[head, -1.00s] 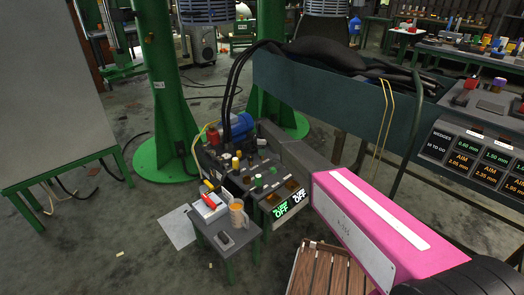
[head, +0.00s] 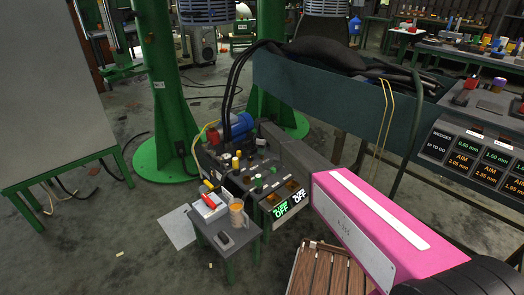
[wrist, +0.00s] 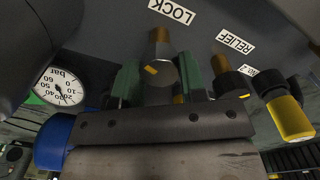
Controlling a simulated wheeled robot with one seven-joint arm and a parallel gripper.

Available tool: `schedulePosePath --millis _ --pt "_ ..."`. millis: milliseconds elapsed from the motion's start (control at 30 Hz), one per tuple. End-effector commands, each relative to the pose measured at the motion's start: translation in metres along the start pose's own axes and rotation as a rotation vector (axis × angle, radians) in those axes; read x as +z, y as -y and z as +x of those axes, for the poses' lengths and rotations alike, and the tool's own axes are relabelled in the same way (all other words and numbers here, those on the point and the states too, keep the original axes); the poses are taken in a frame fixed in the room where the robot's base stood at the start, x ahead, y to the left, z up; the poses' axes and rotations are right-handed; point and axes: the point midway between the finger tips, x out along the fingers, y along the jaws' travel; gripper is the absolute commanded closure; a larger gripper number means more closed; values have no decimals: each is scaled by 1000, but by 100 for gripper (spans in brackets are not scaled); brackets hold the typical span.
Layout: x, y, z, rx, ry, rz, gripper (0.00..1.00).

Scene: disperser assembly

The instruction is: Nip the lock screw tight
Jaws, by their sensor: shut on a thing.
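The lock screw (wrist: 158,62) shows in the wrist view below the upside-down LOCK label. It has a brass shank and a dark head with an orange mark. My gripper (wrist: 160,80) is shut on the head, with one green finger on each side. The lower part of the head is partly hidden by the gripper body. In the head view I cannot make out the gripper or the lock screw.
The relief screw (wrist: 222,68) is close to the right finger, with a yellow-capped knob (wrist: 288,115) beyond it. A pressure gauge (wrist: 60,87) and a blue knob (wrist: 55,140) are at left. In the head view, a small stool (head: 228,240) holds a mug (head: 237,213).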

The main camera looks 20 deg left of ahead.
Motion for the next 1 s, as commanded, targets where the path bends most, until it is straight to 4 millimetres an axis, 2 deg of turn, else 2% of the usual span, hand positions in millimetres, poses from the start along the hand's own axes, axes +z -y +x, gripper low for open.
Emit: schedulePosePath --millis 1000 --pt "0 -1 0 0 0 954 85"
